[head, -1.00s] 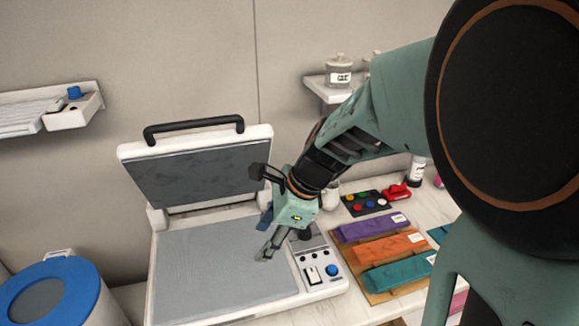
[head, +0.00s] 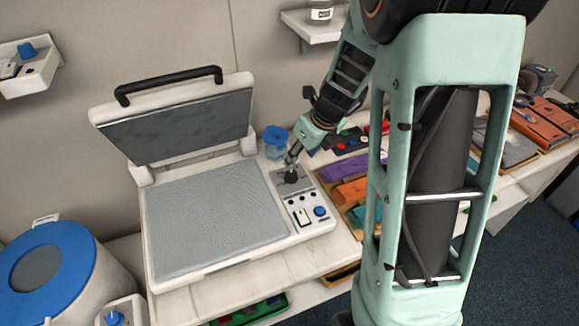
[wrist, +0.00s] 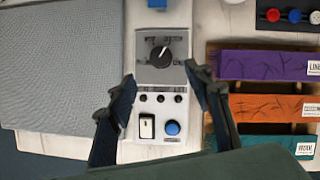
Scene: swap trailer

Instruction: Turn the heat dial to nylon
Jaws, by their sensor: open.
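The heat dial is a round black knob (wrist: 160,56) with a white pointer mark on a grey plate of the press's control panel. In the wrist view its pointer leans to the upper right, and the marks around it are too small to read. The dial also shows in the head view (head: 291,178). My gripper (wrist: 160,79) is open and empty, with one finger on each side of the panel. In the head view my gripper (head: 291,160) is just above the dial; I cannot tell whether it touches.
The heat press stands open, with its grey pad (head: 215,215) left of the panel. A white rocker switch (wrist: 147,126) and a blue button (wrist: 172,128) sit below the dial. Purple (wrist: 265,66), orange (wrist: 270,107) and teal (wrist: 270,137) fabrics lie to the right.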

